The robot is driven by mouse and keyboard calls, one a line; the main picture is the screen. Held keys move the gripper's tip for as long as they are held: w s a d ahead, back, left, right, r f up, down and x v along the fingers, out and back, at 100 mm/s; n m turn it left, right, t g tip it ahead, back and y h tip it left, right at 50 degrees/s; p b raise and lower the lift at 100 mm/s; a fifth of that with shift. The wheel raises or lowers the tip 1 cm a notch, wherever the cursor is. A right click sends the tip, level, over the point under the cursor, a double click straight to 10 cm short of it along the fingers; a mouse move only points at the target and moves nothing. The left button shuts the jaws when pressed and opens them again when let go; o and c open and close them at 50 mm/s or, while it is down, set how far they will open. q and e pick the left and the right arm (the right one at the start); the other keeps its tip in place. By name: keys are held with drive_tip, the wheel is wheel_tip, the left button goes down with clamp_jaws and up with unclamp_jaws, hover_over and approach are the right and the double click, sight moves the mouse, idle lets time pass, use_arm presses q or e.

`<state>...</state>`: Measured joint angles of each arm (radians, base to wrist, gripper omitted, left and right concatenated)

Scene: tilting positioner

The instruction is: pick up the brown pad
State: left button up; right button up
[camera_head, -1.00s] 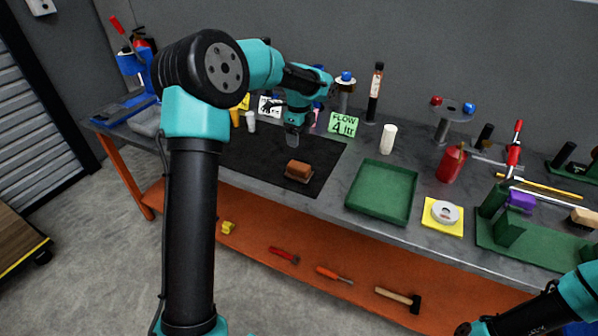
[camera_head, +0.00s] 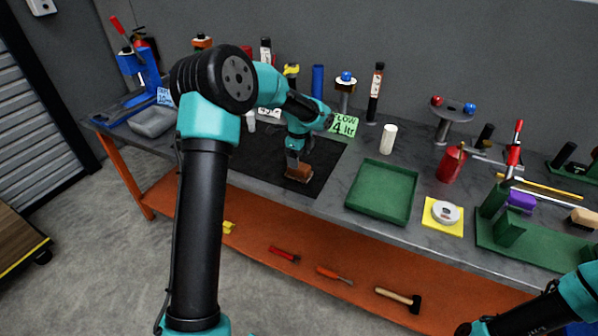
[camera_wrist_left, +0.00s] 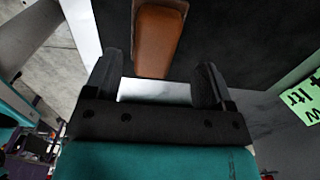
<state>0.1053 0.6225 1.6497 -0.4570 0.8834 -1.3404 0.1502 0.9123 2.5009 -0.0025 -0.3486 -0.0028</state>
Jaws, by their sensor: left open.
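The brown pad (camera_head: 299,174) is a small brown block on the black mat (camera_head: 262,183) at the front middle of the bench. In the left wrist view the brown pad (camera_wrist_left: 157,38) lies ahead of the fingers, in line with the gap between them. My left gripper (camera_head: 293,163) is open, right at the pad in the head view and partly covering it. In the left wrist view the left gripper (camera_wrist_left: 157,88) shows both fingers apart with nothing gripped; contact with the pad cannot be told. My right gripper (camera_head: 466,330) shows only partly at the bottom right edge.
A green tray (camera_head: 381,209) lies right of the mat. A white cylinder (camera_head: 388,139), a green "FLOW 4 ltr" card (camera_head: 343,124) and a dark bottle (camera_head: 375,92) stand behind. A red can (camera_head: 451,164) and a yellow pad with a white ring (camera_head: 443,225) are further right.

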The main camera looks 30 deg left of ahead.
use_arm(q)
drive_tip(key=f, duration=0.5)
drive_tip(key=shift+s+d, duration=0.15)
drive_tip(key=shift+s, duration=0.1)
drive_tip(key=shift+r, duration=0.1)
drive_tip(key=c, duration=1)
drive_tip(key=shift+r, duration=1.25)
drive_tip(key=shift+s+d+r, duration=0.2)
drive_tip(key=shift+s+r, duration=0.15)
drive_tip(key=shift+r, duration=0.2)
drive_tip(key=s+d, duration=0.2)
drive_tip(key=s, duration=0.2)
drive_tip(key=s+d+r, duration=0.1)
drive_tip(key=s+d, duration=0.2)
drive_tip(key=s, duration=0.1)
drive_tip(key=s+d, duration=0.3)
drive_tip(key=s, duration=0.2)
drive_tip(key=shift+r, duration=0.2)
